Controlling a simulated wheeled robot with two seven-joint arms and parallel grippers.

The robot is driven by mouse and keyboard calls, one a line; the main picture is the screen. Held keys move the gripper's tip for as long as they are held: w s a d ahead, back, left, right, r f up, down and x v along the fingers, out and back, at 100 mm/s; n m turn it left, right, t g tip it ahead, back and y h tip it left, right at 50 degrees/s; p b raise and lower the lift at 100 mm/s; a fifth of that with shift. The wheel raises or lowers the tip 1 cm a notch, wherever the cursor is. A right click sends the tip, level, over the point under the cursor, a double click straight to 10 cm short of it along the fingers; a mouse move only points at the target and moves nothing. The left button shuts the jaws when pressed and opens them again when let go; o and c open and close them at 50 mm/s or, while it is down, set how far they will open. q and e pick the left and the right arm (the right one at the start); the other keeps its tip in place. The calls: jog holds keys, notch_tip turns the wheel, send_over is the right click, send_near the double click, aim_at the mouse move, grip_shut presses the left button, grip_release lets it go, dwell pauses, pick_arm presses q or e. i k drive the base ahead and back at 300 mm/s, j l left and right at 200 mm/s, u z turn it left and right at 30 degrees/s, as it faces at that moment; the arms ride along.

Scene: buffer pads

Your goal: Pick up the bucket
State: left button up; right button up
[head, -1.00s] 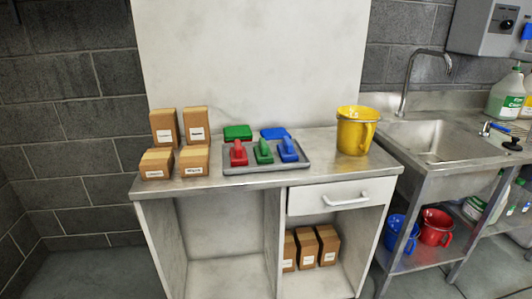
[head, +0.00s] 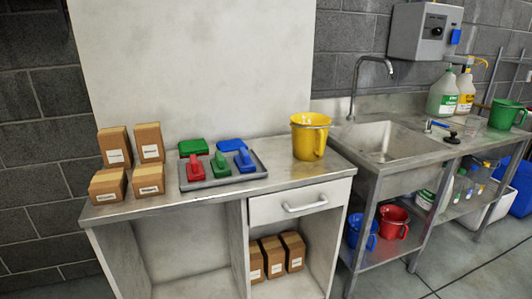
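A yellow bucket (head: 308,138) with a side handle stands upright at the right end of the metal worktop. A blue bucket (head: 362,228) and a red bucket (head: 393,221) stand on the shelf under the sink. A green bucket (head: 506,114) stands at the far right of the sink counter. Neither of my grippers shows in the head view.
The worktop (head: 230,195) also holds a grey tray (head: 222,180) with red, green and blue handled pads, and several cardboard boxes (head: 150,142) at left. A sink (head: 385,143) with a tall faucet adjoins at right. Bottles (head: 445,93) stand beyond it.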

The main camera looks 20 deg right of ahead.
aim_at(310, 131)
jog(key=k+l+z, duration=0.1)
jog(key=l+z, duration=0.25)
jog(key=l, duration=0.2)
jog(key=l+z, duration=0.3)
jog(key=l, duration=0.25)
jog(key=l+z, duration=0.35)
jog(key=l, duration=0.2)
